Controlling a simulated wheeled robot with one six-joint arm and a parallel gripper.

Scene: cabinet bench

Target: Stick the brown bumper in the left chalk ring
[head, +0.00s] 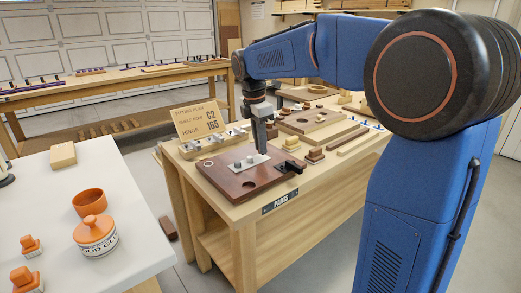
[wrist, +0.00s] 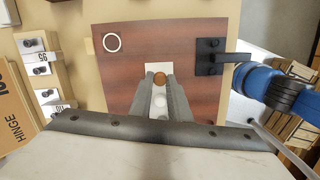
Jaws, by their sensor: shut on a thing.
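The brown bumper (wrist: 160,78) is a small round dome between my fingertips. My gripper (wrist: 160,84) is shut on it, over a white card (wrist: 155,67) on the dark red-brown panel (wrist: 130,80). I cannot tell whether the bumper still touches the card. Pale bumpers (wrist: 160,100) show on the card between my fingers. A white chalk ring (wrist: 112,42) lies empty on the panel, at its upper left in the wrist view; it also shows in the head view (head: 207,163). No second ring is visible. In the head view my gripper (head: 262,152) points down at the card (head: 245,163).
A black handle (head: 289,168) stands up at the panel's right edge. Hinges on wooden blocks (head: 215,141) and a sign (head: 198,119) stand behind the panel. Small wooden blocks (head: 315,155) lie to the right. The panel between card and ring is clear.

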